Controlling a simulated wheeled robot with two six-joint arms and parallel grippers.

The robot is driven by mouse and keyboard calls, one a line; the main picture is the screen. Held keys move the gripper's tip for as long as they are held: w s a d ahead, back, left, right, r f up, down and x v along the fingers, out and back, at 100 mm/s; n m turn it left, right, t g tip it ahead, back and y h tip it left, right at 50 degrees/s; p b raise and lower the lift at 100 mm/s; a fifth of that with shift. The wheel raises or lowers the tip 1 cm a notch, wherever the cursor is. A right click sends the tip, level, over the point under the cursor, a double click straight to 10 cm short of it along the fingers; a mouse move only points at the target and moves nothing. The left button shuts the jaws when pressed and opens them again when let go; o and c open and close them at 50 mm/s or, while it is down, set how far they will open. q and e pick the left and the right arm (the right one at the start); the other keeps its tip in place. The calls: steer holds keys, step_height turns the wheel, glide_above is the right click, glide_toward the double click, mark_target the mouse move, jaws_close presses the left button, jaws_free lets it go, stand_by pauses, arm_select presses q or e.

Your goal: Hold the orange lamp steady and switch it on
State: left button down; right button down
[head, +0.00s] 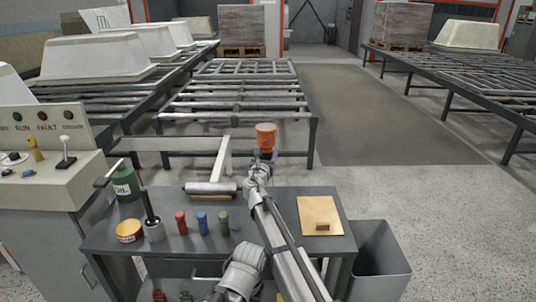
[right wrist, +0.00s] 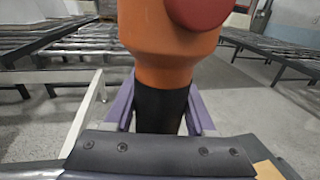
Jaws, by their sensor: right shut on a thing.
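The orange lamp (head: 265,135) is held up in front of the roller racks, beyond the far edge of the grey cart. My right gripper (head: 262,168) is shut on it. In the right wrist view the lamp's orange body (right wrist: 168,55) stands roughly upright above a black handle (right wrist: 160,108). The fingers of my right gripper (right wrist: 160,112) lie on both sides of that handle. A dark red round part (right wrist: 202,10) shows on the lamp's upper right side, cut off by the frame edge. Whether the lamp is lit cannot be told. My left gripper is not in view.
A control console (head: 45,185) stands left, a grey bin (head: 382,265) right.

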steer(key=shift+f+b, duration=4.25)
steer(key=shift+f, duration=0.2)
steer(key=shift+f, duration=0.3)
stand_by(3.2)
